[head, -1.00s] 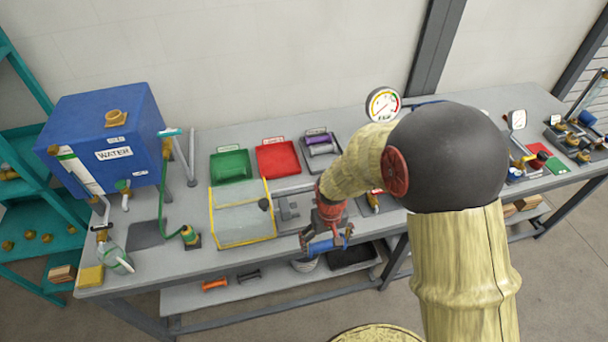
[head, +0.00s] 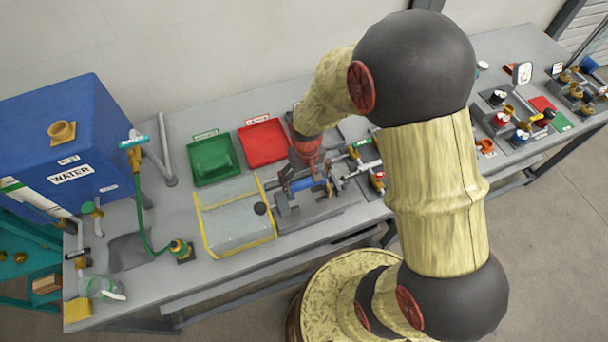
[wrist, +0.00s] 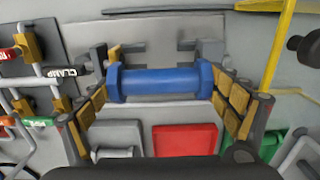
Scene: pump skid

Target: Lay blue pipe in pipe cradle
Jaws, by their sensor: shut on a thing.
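The blue pipe (wrist: 160,82) has wide blue flanged ends and lies crosswise between my gripper's fingers in the wrist view. My gripper (wrist: 165,88) is shut on it, with a tan padded finger at each end. In the head view my gripper (head: 306,182) hangs over the grey pipe cradle (head: 318,206), and the blue pipe (head: 308,187) shows partly behind the fingers. In the wrist view, grey cradle uprights (wrist: 210,52) stand just beyond the pipe. I cannot tell whether the pipe touches the cradle.
A clear box with yellow edges (head: 236,212) stands just left of the cradle. Valves and pipework (head: 366,160) are close on the right. Green (head: 212,160) and red (head: 264,143) trays lie behind. A blue water tank (head: 75,140) stands at the far left.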

